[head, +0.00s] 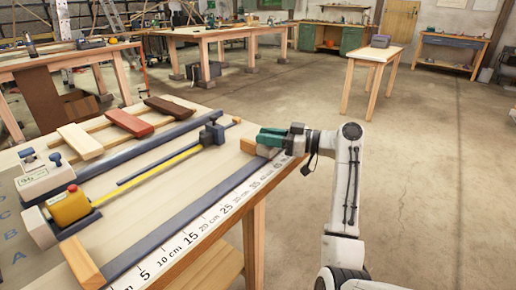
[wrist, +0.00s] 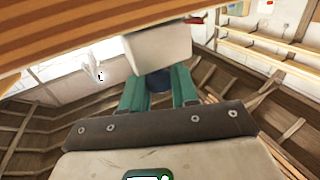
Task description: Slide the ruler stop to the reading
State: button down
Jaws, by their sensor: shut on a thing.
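The ruler (head: 195,224) is a white printed strip along the front edge of the workbench, with cm numbers rising from the near left to the far right. A dark blue rail (head: 178,217) runs beside it, between two wooden end blocks. The ruler stop (head: 266,152) is a pale block near the far end, mostly hidden under my gripper (head: 262,139). In the wrist view the stop (wrist: 160,48) is a whitish block with a dark blue knob between my green fingers. My gripper is shut on that knob. The exact reading at the stop is hidden.
The far wooden end block (head: 248,146) is close to my gripper; the near one (head: 84,264) is at lower left. A yellow device with a red knob (head: 70,207) and cream, red and brown laths (head: 130,122) are left.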

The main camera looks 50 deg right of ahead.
jog(key=shift+d+r, duration=0.25)
jog(key=c, duration=1.1)
grip_release()
jog(key=shift+o, duration=0.8)
jog(key=shift+f, duration=0.1)
jog(key=v, duration=1)
jog(key=shift+s, duration=0.3)
jog(key=shift+d, duration=0.2)
